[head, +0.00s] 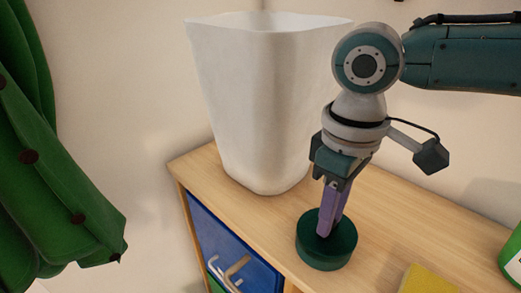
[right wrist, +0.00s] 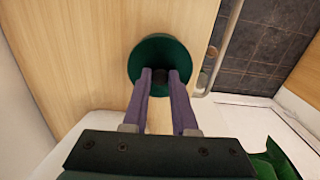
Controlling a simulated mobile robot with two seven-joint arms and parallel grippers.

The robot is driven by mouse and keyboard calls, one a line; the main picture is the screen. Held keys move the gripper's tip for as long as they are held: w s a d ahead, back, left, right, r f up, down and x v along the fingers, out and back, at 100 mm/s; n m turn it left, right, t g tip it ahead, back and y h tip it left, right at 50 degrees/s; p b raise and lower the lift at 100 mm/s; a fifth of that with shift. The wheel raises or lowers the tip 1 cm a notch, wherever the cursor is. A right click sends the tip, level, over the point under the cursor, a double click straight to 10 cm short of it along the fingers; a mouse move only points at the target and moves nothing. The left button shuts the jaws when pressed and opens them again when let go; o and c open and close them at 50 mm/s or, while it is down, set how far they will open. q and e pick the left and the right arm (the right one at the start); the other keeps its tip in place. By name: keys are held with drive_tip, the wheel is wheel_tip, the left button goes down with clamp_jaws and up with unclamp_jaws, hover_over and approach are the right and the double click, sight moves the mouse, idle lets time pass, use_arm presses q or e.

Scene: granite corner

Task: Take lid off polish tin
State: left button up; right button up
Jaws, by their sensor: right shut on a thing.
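The polish tin is a round dark green tin (head: 327,250) standing on the wooden cabinet top, near its front edge. Its green top also shows in the right wrist view (right wrist: 159,48). My right gripper (head: 326,230) points down at the middle of the tin's top. In the right wrist view its purple fingers (right wrist: 160,78) are shut on a small dark knob (right wrist: 160,75) in the middle of the lid. The seam between lid and tin cannot be made out. My left gripper is not in view.
A tall white bin (head: 255,100) stands behind the tin on the wooden top (head: 375,225). A yellow sponge (head: 428,280) and a green container (head: 512,255) are at right. Below are a blue drawer front (head: 225,240) and a metal handle (head: 237,268). A green coat (head: 50,170) hangs left.

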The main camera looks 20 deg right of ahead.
clamp_jaws()
